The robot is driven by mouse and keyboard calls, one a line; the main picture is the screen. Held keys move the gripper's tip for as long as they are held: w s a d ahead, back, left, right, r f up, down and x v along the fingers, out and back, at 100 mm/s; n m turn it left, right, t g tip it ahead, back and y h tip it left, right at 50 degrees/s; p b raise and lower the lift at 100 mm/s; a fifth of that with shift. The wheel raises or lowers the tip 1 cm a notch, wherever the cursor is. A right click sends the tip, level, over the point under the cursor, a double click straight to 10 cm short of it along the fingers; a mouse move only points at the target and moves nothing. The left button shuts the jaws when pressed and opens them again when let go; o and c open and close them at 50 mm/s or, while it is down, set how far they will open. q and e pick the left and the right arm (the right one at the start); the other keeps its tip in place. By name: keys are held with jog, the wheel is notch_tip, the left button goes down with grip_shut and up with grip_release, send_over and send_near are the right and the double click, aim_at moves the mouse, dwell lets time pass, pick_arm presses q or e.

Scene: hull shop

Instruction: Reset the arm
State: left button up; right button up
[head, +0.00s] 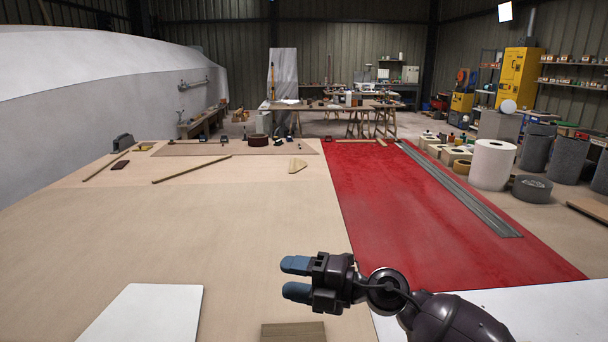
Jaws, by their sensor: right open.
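My right gripper (297,279) is at the bottom centre of the head view, its arm coming in from the lower right. Its two blue fingertips point left and are apart, with nothing between them. It appears above the wooden table (180,225), near the left edge of a red sheet (410,215). My left gripper is not in the head view.
A white panel (150,315) lies at the lower left, and a small wooden block (293,332) is at the bottom edge. Sticks, a thin board (220,149) and small tools lie far back. Grey strips (455,190) lie on the red sheet.

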jog(key=w+d+m+t+h, duration=0.2)
jog(key=d+m+t, duration=0.6)
jog(key=m+t, duration=0.35)
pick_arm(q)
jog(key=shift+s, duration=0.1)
pick_arm(e)
jog(key=s+d+f+m+t+h, duration=0.1)
jog(key=s+d+f+m+h, duration=0.2)
jog(key=d+f+m+h, duration=0.8)
jog(key=s+d+f+m+g+h, duration=0.1)
jog(key=s+d+f+m, duration=0.2)
jog(key=s+f, duration=0.3)
jog(key=s+d+f+m+g+h, duration=0.2)
jog(key=s+d+f+m, duration=0.1)
jog(key=s+f, duration=0.4)
jog(key=s+d+f+m+g+h, duration=0.1)
jog(key=s+d+f+m+g, duration=0.1)
jog(key=s+f, duration=0.4)
jog(key=shift+s+d+f+m, duration=0.15)
jog(key=shift+s+d+m, duration=0.25)
jog(key=shift+s+d, duration=0.35)
jog(key=shift+s+d+f+m, duration=0.15)
jog(key=shift+s+d+m, duration=0.3)
jog(key=shift+s, duration=0.45)
